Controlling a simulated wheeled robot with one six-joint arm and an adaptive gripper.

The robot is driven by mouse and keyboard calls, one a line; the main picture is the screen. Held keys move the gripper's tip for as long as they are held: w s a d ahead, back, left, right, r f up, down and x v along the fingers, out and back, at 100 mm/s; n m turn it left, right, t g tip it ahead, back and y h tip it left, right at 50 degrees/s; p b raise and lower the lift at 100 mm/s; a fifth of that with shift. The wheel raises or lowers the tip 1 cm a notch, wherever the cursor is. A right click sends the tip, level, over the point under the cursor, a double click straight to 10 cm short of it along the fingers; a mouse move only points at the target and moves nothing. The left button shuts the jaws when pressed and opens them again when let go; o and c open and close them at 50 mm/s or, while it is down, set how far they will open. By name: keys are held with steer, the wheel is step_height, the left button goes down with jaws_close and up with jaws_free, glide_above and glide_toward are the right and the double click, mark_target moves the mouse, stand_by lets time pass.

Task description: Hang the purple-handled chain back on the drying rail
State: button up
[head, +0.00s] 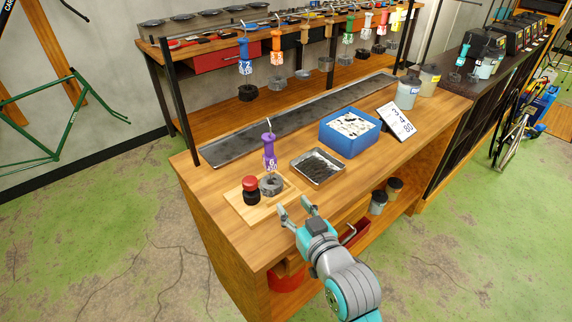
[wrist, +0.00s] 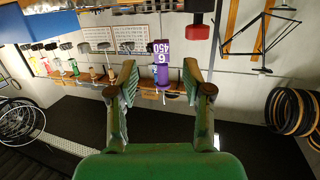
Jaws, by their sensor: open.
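The purple-handled chain (head: 269,158) stands upright on a wooden board on the bench, with a hook above its handle and a grey chain coil below. Its tag reads 6 and 450. My gripper (head: 295,209) is open and empty, in front and to the right of the chain, apart from it. In the wrist view, which looks upside down, the purple handle (wrist: 162,74) shows between the open fingers (wrist: 160,95), farther off. The drying rail (head: 300,14) runs above the back of the bench, with several coloured-handled chains hanging from it, including a blue one (head: 245,57) and an orange one (head: 277,46).
A red-and-black object (head: 250,190) stands close left of the chain on the wooden board (head: 243,211). A dark tray (head: 318,167), a blue box (head: 350,132) and a number card (head: 397,121) lie to the right. A long metal drip tray (head: 300,118) lies behind.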

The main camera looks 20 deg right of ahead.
glide_toward(271, 147)
steer(key=w, duration=0.1)
steer(key=shift+w+a+f, duration=0.1)
steer(key=shift+w+f, duration=0.2)
steer(key=shift+w, duration=1.35)
steer(key=shift+w+a+f, duration=0.1)
steer(key=shift+w+f, duration=0.2)
steer(key=shift+w, duration=1.35)
steer(key=shift+w+a+f, duration=0.1)
steer(key=shift+w+f, duration=0.2)
steer(key=shift+w, duration=1.4)
jaws_close()
steer(key=shift+r, duration=3.15)
